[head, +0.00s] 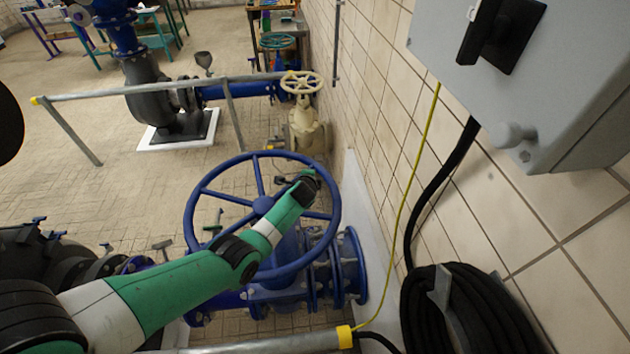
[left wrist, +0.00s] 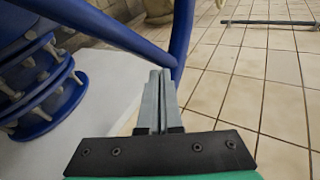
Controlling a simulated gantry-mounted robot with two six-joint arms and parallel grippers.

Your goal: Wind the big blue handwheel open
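The big blue handwheel (head: 263,205) lies nearly flat in the middle of the head view, on top of a blue valve. My left arm reaches over it from the lower left, and its wrist is above the right part of the rim. The left fingers are hidden or too small to make out there. In the left wrist view my left gripper (left wrist: 160,77) has its two fingers together, with nothing seen between them. Their tips are close to the place where a spoke meets the blue rim (left wrist: 183,35); I cannot tell whether they touch it. My right gripper is not in view.
A tiled wall with a grey switch box (head: 560,90) and a coiled black hose (head: 470,310) stands on the right. A grey rail (head: 160,89) runs behind the wheel. A smaller cream handwheel valve (head: 301,83) stands beyond.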

